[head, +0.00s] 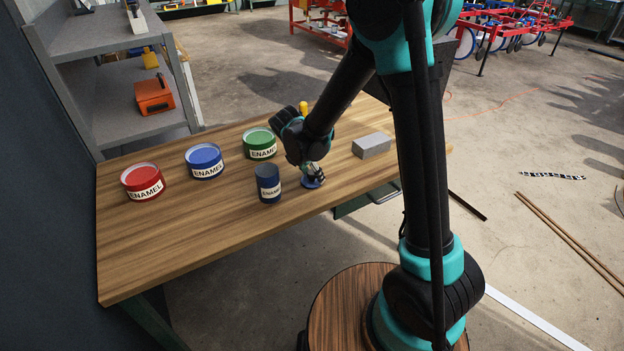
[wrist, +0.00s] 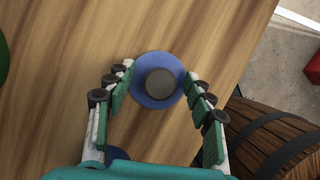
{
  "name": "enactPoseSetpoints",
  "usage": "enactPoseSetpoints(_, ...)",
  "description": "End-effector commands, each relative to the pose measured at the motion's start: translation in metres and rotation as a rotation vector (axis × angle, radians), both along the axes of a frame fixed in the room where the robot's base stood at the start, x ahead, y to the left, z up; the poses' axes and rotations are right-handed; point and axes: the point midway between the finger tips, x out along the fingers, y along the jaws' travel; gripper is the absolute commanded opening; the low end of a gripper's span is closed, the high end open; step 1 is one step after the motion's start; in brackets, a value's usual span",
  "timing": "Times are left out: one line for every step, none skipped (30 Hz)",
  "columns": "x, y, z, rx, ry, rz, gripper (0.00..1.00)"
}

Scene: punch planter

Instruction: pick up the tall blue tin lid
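A round blue lid (wrist: 142,97) with a dark grey knob (wrist: 160,83) lies on the wooden table in the wrist view. In the head view the blue lid (head: 313,184) is at the table's near edge, partly hidden by my gripper (head: 314,172). My gripper (wrist: 158,74) is open above the lid, with one set of fingers on each side of the knob; I cannot tell whether they touch it. The tall blue tin (head: 268,184), labelled ENAMEL, stands upright left of the lid. A sliver of blue shows behind the gripper body in the wrist view.
Wide red (head: 142,182), blue (head: 204,162) and green (head: 259,144) tins stand on the table (head: 190,235), left of and behind the tall tin. A grey block (head: 371,146) lies to the right. A wooden barrel (wrist: 275,135) is beside the table edge. The table's front left is clear.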

Motion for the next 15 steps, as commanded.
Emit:
enactPoseSetpoints(0.0000,0.0000,0.0001,0.000,0.000,0.000,0.45)
enactPoseSetpoints(0.0000,0.0000,0.0001,0.000,0.000,0.000,0.42)
enactPoseSetpoints(0.0000,0.0000,0.0001,0.000,0.000,0.000,0.37)
enactPoseSetpoints(0.0000,0.0000,0.0001,0.000,0.000,0.000,0.33)
enactPoseSetpoints(0.0000,0.0000,0.0001,0.000,0.000,0.000,0.29)
enactPoseSetpoints(0.0000,0.0001,0.0001,0.000,0.000,0.000,0.24)
enactPoseSetpoints(-0.0001,0.0001,0.0001,0.000,0.000,0.000,0.21)
enactPoseSetpoints(-0.0001,0.0001,0.0001,0.000,0.000,0.000,0.17)
enactPoseSetpoints(-0.0001,0.0001,0.0001,0.001,0.001,0.000,0.12)
enactPoseSetpoints(-0.0002,0.0001,0.0000,0.001,0.001,0.000,0.08)
enactPoseSetpoints(-0.0001,0.0001,-0.0001,0.001,0.001,0.000,0.04)
enactPoseSetpoints(-0.0001,0.0001,-0.0001,0.001,0.001,0.000,0.00)
enactPoseSetpoints(-0.0002,0.0002,-0.0001,0.001,0.001,0.000,0.00)
enactPoseSetpoints(-0.0002,0.0002,-0.0001,0.001,0.001,0.000,0.00)
enactPoseSetpoints(-0.0002,0.0002,-0.0001,0.001,0.001,0.000,0.00)
